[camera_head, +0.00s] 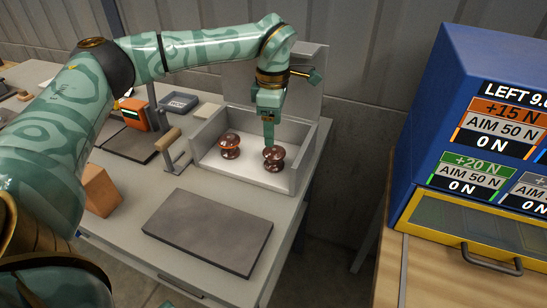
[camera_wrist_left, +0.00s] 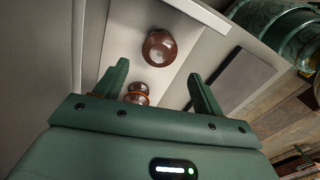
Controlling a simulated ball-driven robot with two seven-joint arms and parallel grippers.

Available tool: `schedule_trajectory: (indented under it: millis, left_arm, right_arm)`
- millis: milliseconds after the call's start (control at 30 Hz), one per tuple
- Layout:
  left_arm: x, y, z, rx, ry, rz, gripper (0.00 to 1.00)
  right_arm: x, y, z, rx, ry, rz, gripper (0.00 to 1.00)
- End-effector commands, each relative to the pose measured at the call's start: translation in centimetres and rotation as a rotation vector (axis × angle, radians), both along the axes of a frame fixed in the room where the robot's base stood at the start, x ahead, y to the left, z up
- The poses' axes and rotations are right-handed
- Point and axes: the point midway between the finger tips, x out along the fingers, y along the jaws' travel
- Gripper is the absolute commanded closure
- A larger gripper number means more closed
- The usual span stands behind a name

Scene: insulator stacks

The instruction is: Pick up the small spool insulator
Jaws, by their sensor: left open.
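Two brown, glossy insulators stand in a light grey, open-fronted tray (camera_head: 205,136). The left one (camera_head: 230,146) shows as a round brown top in the left wrist view (camera_wrist_left: 159,48). The right one (camera_head: 274,158) shows in the left wrist view (camera_wrist_left: 137,93) with an orange-brown band, partly hidden by my gripper body. I cannot tell for sure which one is the small spool. My left gripper (camera_head: 269,142) points down at the right insulator, partly covering it. Its two fingers (camera_wrist_left: 159,70) are apart, with nothing clasped. My right gripper is not in view.
A dark flat mat (camera_head: 208,232) lies in front of the tray. A wooden-handled tool (camera_head: 168,140), an orange device (camera_head: 134,114) and a wooden block (camera_head: 100,190) stand to the left. A blue cabinet with force displays (camera_head: 450,130) stands on the right-hand bench.

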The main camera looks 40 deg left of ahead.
Motion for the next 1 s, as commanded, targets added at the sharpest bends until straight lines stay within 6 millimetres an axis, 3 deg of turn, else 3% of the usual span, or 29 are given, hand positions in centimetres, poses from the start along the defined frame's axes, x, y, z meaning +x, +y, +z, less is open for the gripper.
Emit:
schedule_trajectory:
  millis: [33,100,333,500,600,800,967,1000]
  left_arm:
    - [0.0,0.0,-1.8,0.000,0.005,0.000,0.31]
    - [0.0,0.0,-3.0,-0.002,0.006,0.000,0.31]
    - [0.1,0.0,-5.2,-0.003,0.003,0.001,0.31]
    - [0.1,0.1,-8.3,-0.002,0.006,0.000,0.31]
    - [0.2,0.1,-9.1,-0.002,0.002,0.001,0.31]
    - [0.1,0.1,-8.8,-0.002,-0.002,0.001,0.31]
    - [0.1,0.1,-8.8,-0.003,-0.001,0.001,0.75]
    - [0.1,0.1,-8.8,-0.003,-0.001,0.000,0.76]
  right_arm:
    - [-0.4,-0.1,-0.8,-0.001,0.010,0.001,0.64]
    - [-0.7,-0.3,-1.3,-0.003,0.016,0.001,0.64]
    - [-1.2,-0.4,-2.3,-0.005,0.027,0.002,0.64]
    - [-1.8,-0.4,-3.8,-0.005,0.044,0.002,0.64]
    - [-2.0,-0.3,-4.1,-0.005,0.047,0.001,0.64]
    - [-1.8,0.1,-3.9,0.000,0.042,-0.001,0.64]
    - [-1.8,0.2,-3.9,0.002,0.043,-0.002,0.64]
    - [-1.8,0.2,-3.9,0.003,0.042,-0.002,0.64]
